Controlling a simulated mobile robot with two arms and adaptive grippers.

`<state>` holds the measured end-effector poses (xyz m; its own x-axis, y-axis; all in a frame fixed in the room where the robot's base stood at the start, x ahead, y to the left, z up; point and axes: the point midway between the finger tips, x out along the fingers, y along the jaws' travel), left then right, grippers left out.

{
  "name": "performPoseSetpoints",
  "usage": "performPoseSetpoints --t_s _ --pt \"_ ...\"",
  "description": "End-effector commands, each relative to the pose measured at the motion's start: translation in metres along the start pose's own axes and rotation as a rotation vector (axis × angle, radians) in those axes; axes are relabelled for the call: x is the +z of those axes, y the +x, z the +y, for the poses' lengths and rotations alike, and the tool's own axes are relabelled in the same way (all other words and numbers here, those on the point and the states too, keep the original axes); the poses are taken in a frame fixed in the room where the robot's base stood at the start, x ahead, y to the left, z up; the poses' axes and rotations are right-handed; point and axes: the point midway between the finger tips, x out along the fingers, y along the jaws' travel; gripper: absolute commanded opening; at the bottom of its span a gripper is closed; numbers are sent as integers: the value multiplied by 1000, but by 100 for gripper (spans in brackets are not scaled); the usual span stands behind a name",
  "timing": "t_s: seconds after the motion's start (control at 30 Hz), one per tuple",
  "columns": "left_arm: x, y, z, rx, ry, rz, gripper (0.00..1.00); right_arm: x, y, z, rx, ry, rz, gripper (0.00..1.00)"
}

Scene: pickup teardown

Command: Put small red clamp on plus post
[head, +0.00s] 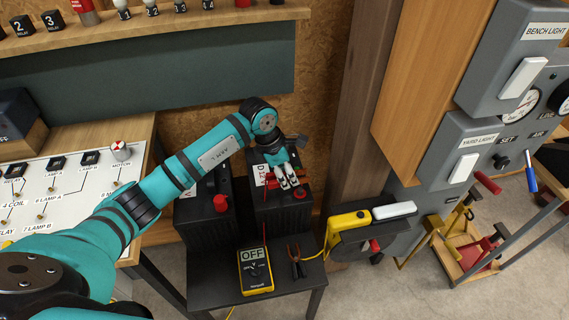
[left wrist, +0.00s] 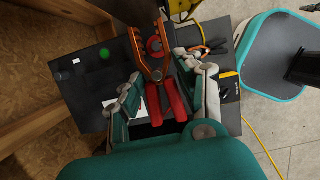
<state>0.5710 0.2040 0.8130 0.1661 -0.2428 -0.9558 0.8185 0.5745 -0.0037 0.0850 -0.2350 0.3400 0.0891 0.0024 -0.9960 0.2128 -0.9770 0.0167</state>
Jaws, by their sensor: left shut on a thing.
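The small red clamp (left wrist: 177,100) has red handles and copper jaws. My left gripper (left wrist: 162,88) is shut on its handles in the left wrist view. The jaws point away from the gripper, one on either side of the round red post (left wrist: 153,45) as seen from above; I cannot tell whether they touch it. In the head view the left gripper (head: 285,180) is low over the black battery marked D (head: 275,218), beside its red post (head: 300,193). The fingers mostly hide the clamp there. My right gripper is not in view.
A second black battery (head: 203,222) stands to the left. A yellow meter reading OFF (head: 256,270) and a dark clamp (head: 297,264) lie in front on the black table (head: 230,305). A yellow-and-black device (head: 349,222) is to the right, near a wooden post (head: 355,130).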

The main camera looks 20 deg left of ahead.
Motion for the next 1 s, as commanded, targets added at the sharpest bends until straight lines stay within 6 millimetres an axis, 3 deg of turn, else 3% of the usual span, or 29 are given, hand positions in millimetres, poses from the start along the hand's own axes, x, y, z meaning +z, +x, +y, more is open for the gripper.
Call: performPoseSetpoints --t_s 0.53,1.0 --pt "-13 44 0 -1 1 -2 2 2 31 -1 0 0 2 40" --pt "-14 47 0 -1 2 -2 2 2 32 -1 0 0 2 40"
